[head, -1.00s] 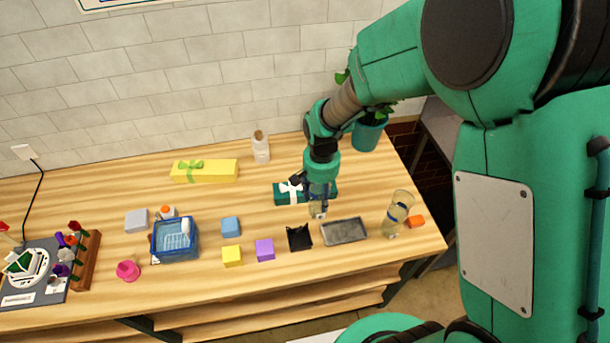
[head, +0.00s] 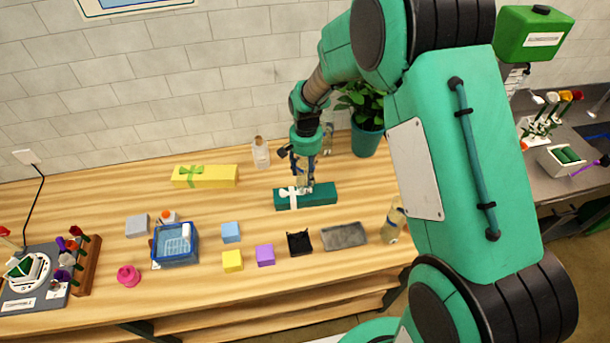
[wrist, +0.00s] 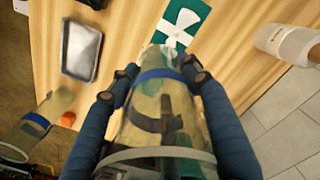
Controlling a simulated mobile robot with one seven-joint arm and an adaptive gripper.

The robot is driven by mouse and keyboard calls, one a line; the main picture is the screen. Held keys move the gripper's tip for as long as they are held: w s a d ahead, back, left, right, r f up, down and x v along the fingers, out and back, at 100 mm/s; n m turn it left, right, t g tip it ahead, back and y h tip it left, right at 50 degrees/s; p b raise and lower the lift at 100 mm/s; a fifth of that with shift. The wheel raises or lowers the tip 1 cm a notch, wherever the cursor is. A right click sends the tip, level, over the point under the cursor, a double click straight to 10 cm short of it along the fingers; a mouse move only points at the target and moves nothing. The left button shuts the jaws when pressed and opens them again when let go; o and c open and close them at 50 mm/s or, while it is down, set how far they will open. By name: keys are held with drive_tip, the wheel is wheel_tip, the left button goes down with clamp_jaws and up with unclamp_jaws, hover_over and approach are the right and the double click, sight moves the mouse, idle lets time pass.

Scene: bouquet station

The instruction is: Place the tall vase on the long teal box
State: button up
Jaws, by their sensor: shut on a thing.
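The tall vase (wrist: 160,110) is clear glass with a blue band. My gripper (head: 304,163) is shut around it, with a finger on each side in the wrist view (wrist: 158,88). In the head view the vase (head: 303,180) hangs below the fingers, mostly upright. The long teal box (head: 322,194) with a white bow lies on the table under it. In the wrist view the box (wrist: 192,13) shows just past the vase's far end. The vase's lower end overlaps the box near the bow in the head view; I cannot tell whether they touch.
Another glass vase (head: 393,224) stands at the right, partly hidden by my arm. A grey tray (head: 345,236) and black holder (head: 299,243) sit in front of the box. A white bottle (head: 261,154), a yellow box (head: 205,177) and a potted plant (head: 366,138) are behind.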

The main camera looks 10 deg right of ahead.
sight(305, 175)
drive_tip(key=shift+w, duration=0.5)
drive_tip(key=shift+f, duration=1.75)
drive_tip(key=shift+f, duration=0.1)
drive_tip(key=o, duration=1.7)
drive_tip(key=shift+f, duration=0.1)
drive_tip(key=shift+c, duration=0.2)
wheel_tip(305, 175, up, 12)
drive_tip(key=shift+s+r, duration=0.1)
drive_tip(key=shift+r, duration=0.1)
